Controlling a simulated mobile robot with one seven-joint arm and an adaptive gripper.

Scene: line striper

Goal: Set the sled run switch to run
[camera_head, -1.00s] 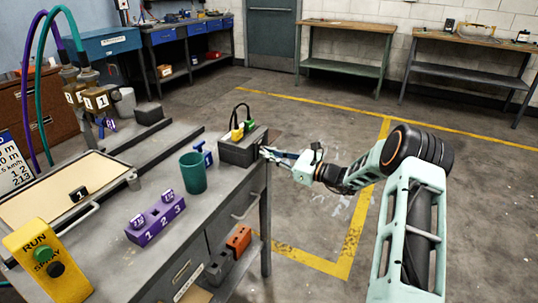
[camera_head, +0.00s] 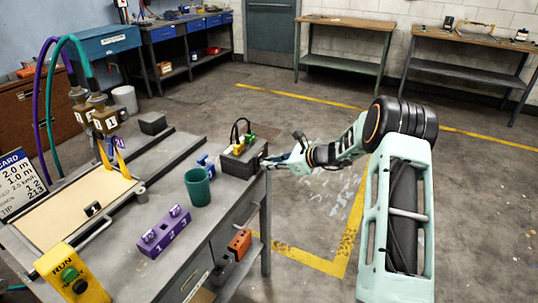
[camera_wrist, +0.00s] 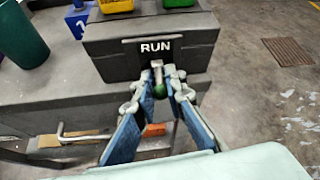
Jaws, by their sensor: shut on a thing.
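White RUN lettering (camera_wrist: 157,47) is above the lever. The lever's tip points down and out toward the wrist camera. In the head view my gripper (camera_head: 270,165) reaches the box (camera_head: 240,163) from the right, at the bench's edge; the lever is too small to tell there.
A green cup (camera_head: 198,187), a purple numbered block (camera_head: 164,232) and a yellow RUN/SPRAY box (camera_head: 75,277) stand on the bench. Floor on the right is free.

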